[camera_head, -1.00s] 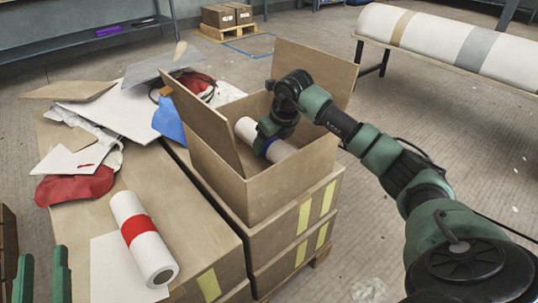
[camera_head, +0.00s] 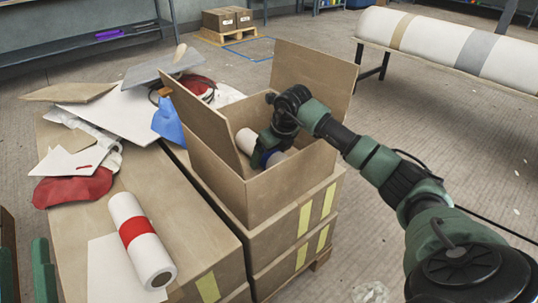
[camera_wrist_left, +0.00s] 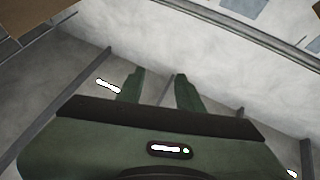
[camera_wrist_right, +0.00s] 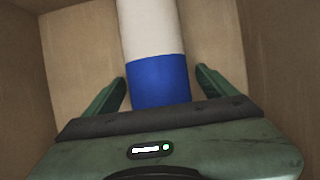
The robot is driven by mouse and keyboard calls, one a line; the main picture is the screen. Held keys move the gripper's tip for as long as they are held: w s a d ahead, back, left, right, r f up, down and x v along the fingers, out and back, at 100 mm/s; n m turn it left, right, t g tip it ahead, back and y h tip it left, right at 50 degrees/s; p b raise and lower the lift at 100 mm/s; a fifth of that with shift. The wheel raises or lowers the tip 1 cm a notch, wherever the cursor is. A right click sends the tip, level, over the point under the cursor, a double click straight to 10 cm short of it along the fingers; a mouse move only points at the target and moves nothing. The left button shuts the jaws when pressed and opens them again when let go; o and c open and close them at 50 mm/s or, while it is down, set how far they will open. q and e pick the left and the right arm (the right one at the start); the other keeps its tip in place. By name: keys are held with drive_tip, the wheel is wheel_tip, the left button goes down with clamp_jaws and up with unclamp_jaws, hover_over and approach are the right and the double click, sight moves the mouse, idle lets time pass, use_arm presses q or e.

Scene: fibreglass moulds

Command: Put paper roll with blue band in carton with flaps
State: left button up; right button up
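The paper roll with the blue band (camera_head: 246,140) lies inside the carton with flaps (camera_head: 262,190), low between its walls. Its blue band (camera_wrist_right: 160,82) shows in the right wrist view, with white paper beyond it. My right gripper (camera_head: 270,150) reaches down into the carton over the roll. In the right wrist view its fingers (camera_wrist_right: 161,76) stand open on either side of the roll, with gaps visible. The arm and carton wall hide part of the roll in the head view. My left gripper (camera_head: 24,250) is open and empty at the lower left, also seen in its wrist view (camera_wrist_left: 156,74).
A red-banded paper roll (camera_head: 141,240) lies on the large cardboard box (camera_head: 190,225) at left, near scraps and a red cloth (camera_head: 72,187). The carton's raised flaps (camera_head: 312,75) flank the right arm. A large roll on a stand (camera_head: 440,42) is at back right.

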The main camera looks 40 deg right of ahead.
drive_tip(key=shift+r, duration=0.25)
drive_tip(key=p+v, duration=0.1)
drive_tip(key=v, duration=0.4)
drive_tip(key=shift+r+p, duration=0.15)
drive_tip(key=shift+p, duration=0.25)
drive_tip(key=p+v, duration=0.1)
drive_tip(key=v, duration=0.5)
drive_tip(key=shift+s, duration=0.1)
use_arm(q)
wheel_tip(320, 180, down, 14)
drive_tip(key=w+a+g+y, duration=0.1)
drive_tip(key=g+y, duration=0.1)
drive_tip(key=g, duration=0.6)
drive_tip(key=shift+w+a+y, duration=0.2)
drive_tip(key=shift+a+y, duration=0.1)
drive_tip(key=shift+y, duration=0.1)
use_arm(e)
drive_tip(key=shift+s+r, duration=0.15)
use_arm(q)
drive_tip(key=shift+r, duration=0.1)
